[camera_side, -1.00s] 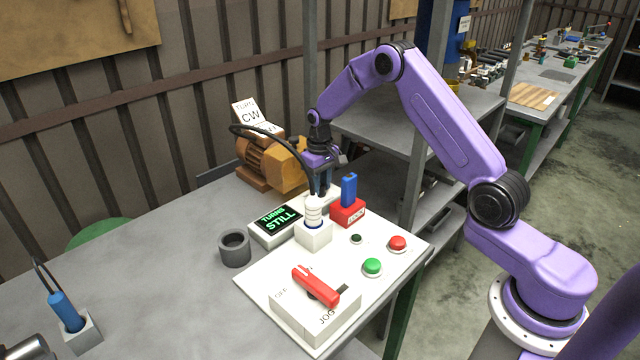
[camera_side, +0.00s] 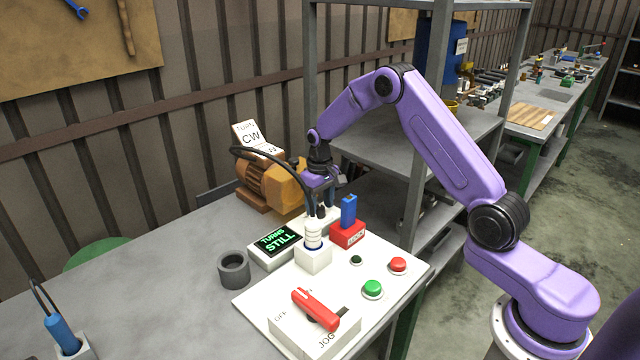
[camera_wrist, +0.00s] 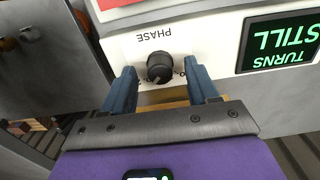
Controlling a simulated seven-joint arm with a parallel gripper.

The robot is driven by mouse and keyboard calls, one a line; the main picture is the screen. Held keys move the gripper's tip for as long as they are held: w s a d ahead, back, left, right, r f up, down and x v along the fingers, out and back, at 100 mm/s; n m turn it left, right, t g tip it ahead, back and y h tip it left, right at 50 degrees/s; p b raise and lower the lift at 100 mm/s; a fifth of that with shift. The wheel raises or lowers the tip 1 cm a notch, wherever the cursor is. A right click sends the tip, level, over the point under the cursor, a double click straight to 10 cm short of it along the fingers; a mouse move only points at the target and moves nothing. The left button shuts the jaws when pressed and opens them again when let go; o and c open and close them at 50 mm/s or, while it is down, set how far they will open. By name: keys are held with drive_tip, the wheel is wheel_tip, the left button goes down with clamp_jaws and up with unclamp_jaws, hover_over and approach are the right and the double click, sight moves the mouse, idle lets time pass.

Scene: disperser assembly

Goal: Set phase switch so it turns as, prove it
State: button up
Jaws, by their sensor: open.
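The dark round phase knob (camera_wrist: 160,67) sits on a white panel marked PHASE in the wrist view. My gripper (camera_wrist: 162,74) is open, with one blue finger on each side of the knob; I cannot tell whether they touch it. In the side view my gripper (camera_side: 323,203) is low over the panel's far end. The display (camera_side: 279,241) reads TURNS STILL, and it also shows in the wrist view (camera_wrist: 281,42). A card (camera_side: 250,137) reading CW stands by the orange-brown motor (camera_side: 268,185). The red lever (camera_side: 315,309) sits on a box marked OFF and JOG.
A white plug (camera_side: 313,237) with a black cable stands close to my gripper. A red block with a blue upright (camera_side: 348,211) is beside it. Green (camera_side: 373,288) and red (camera_side: 398,265) buttons are nearer. A grey cup (camera_side: 234,270) stands left; the left tabletop is mostly clear.

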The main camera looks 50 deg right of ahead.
sight(320, 207)
wheel_tip(320, 207, up, 17)
idle(0.4)
drive_tip(key=shift+a, duration=0.1)
drive_tip(key=s+a+r+n, duration=0.2)
drive_tip(key=s+a+n, duration=0.4)
drive_tip(key=s+a, duration=0.95)
drive_tip(key=s+d+f+n, duration=0.1)
drive_tip(key=s+f+n, duration=0.1)
drive_tip(key=s, duration=1.1)
drive_tip(key=s+d+f+n, duration=0.1)
drive_tip(key=s+n, duration=0.3)
drive_tip(key=s, duration=0.8)
drive_tip(key=shift+s+d+f+n, duration=0.35)
drive_tip(key=shift+d+f+n, duration=0.05)
drive_tip(key=shift+d, duration=0.3)
clamp_jaws()
